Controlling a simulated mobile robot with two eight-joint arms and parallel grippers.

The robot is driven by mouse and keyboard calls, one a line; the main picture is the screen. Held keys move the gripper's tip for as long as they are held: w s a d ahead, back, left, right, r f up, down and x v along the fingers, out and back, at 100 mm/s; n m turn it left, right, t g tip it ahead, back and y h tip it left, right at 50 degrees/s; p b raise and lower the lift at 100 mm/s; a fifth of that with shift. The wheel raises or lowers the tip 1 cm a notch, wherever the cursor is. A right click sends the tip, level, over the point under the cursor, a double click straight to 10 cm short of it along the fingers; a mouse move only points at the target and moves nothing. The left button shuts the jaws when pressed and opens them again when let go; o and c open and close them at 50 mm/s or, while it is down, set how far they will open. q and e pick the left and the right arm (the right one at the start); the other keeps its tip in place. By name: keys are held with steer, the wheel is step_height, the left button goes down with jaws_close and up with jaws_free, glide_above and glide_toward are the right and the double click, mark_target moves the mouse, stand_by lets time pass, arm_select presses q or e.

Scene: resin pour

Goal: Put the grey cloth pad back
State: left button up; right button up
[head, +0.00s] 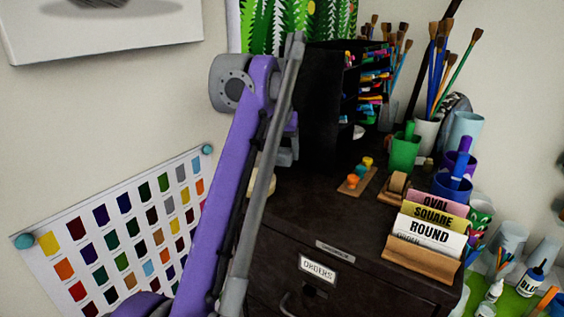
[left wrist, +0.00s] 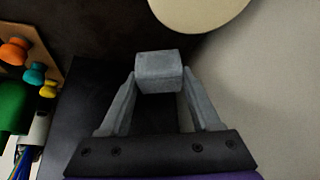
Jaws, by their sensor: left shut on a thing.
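The grey cloth pad (left wrist: 158,70) shows in the left wrist view as a small grey block between the fingertips. My left gripper (left wrist: 159,78) is shut on it. The pad is above the dark cabinet top, close to a pale round thing; I cannot tell whether it touches anything below. In the head view my left gripper (head: 287,152) is mostly hidden behind my purple arm, beside the black shelf unit, and the pad cannot be made out there. My right gripper is in neither view.
The dark cabinet (head: 310,215) carries a black shelf unit (head: 325,100), a wooden peg board (head: 357,180), a green cup (head: 404,152) and a card holder (head: 420,262). The pale round thing (left wrist: 198,12) lies beyond the fingertips. Bare cabinet top lies right of my arm.

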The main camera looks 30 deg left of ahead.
mark_target(283, 160)
arm_select(q)
steer(key=x, duration=0.3)
steer(key=shift+s+f, duration=0.15)
steer(key=shift+f, duration=0.05)
steer(key=shift+s+r, duration=0.2)
steer(key=shift+s, duration=0.05)
steer(key=shift+w+f, duration=0.15)
steer(key=shift+f, duration=0.05)
steer(key=o, duration=1.2)
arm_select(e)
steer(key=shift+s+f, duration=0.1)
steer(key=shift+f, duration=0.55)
